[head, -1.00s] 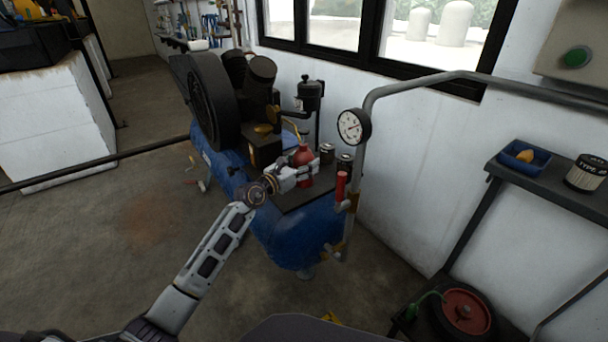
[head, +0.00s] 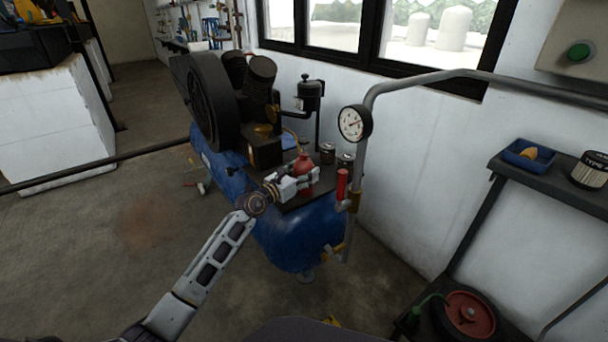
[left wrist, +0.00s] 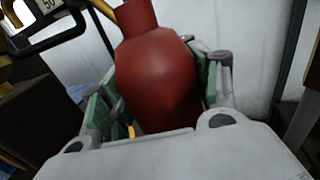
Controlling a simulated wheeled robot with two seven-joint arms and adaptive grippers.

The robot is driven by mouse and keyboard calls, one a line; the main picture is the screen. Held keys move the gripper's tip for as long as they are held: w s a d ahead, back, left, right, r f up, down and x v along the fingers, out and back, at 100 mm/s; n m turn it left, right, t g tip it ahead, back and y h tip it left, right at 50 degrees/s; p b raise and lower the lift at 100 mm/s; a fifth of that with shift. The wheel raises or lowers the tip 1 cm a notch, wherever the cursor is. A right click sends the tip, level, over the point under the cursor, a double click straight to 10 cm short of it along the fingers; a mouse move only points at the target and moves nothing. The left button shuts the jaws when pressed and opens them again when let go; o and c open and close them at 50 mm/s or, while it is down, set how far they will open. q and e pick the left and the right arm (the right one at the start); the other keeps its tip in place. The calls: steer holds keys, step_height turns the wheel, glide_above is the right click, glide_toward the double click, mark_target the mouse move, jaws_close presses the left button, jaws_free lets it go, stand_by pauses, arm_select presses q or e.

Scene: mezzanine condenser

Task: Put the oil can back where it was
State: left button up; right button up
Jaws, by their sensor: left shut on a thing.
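The red oil can (head: 303,168) is upright at the black top plate of the blue compressor (head: 290,235). It also fills the middle of the left wrist view (left wrist: 158,80). My left gripper (head: 304,180) is shut on the can, with green finger pads on both sides of its body (left wrist: 160,98). The can's base is hidden by the gripper, so I cannot tell whether it touches the plate. My right gripper is not in view.
Small dark cans (head: 327,153) stand behind the oil can. A pressure gauge (head: 354,123) and a red-handled valve (head: 342,184) sit on the pipe to the right. The flywheel (head: 210,103) is at left. A shelf (head: 560,188) with a blue tray (head: 527,155) stands at right.

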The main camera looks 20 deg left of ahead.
mark_target(296, 176)
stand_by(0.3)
arm_select(q)
steer(key=o, duration=1.7)
steer(key=shift+f, duration=0.1)
steer(key=shift+s, duration=0.1)
steer(key=shift+p+v, duration=0.4)
steer(key=shift+v, duration=0.65)
steer(key=shift+p+v, duration=0.35)
steer(key=shift+v, duration=2.1)
steer(key=shift+p+v, duration=0.35)
steer(key=shift+v, duration=0.6)
steer(key=shift+s+a, duration=0.4)
steer(key=shift+s, duration=0.15)
steer(key=shift+v, duration=0.8)
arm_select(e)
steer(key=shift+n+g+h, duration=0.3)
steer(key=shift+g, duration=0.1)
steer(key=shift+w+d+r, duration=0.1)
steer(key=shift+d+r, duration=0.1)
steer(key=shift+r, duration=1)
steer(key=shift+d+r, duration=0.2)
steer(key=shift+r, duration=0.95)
